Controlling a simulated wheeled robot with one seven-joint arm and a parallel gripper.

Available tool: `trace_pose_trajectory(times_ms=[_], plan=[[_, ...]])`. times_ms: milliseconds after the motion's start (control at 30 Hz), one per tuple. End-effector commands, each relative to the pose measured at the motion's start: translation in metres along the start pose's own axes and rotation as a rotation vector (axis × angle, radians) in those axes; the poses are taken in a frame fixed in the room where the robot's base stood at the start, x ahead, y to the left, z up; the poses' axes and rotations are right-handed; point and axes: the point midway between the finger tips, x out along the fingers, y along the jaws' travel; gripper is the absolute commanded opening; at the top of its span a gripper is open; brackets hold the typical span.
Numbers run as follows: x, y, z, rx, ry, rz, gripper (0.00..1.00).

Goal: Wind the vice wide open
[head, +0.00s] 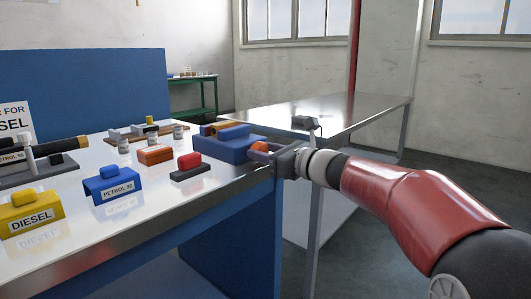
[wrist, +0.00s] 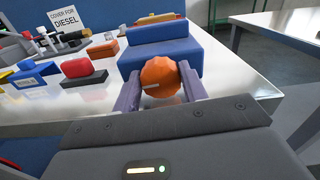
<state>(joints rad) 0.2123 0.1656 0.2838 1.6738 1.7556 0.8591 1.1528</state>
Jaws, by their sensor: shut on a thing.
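The vice (head: 222,148) is a blue block with a raised blue jaw, near the bench's right end. In the wrist view the vice (wrist: 160,52) stands straight ahead. Its round orange knob (wrist: 160,75) faces me, with a small pale mark on its front. The knob also shows partly in the head view (head: 258,146). My gripper (wrist: 158,88) is shut on the knob, one purple finger at each side; it also shows in the head view (head: 268,152). The vice's screw and the gap between its jaws are hidden or unclear.
On the bench (head: 125,222) to the left are a yellow DIESEL block (head: 32,212), a blue PETROL 92 block (head: 113,184), a red-and-black block (head: 190,167) and an orange block (head: 155,154). A steel table (head: 345,110) stands behind my arm, across a gap.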

Motion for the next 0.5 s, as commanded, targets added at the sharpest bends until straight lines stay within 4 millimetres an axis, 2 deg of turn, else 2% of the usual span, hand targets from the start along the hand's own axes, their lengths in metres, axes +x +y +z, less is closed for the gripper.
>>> trace_pose_trajectory(times_ms=[100, 300, 500], plan=[[0.0002, 0.0012, -0.0063, -0.091, -0.002, 0.000, 0.20], [-0.0001, 0.0017, -0.0057, -0.291, -0.002, -0.002, 0.20], [-0.0001, 0.0019, -0.0014, -0.371, 0.000, -0.001, 0.20]])
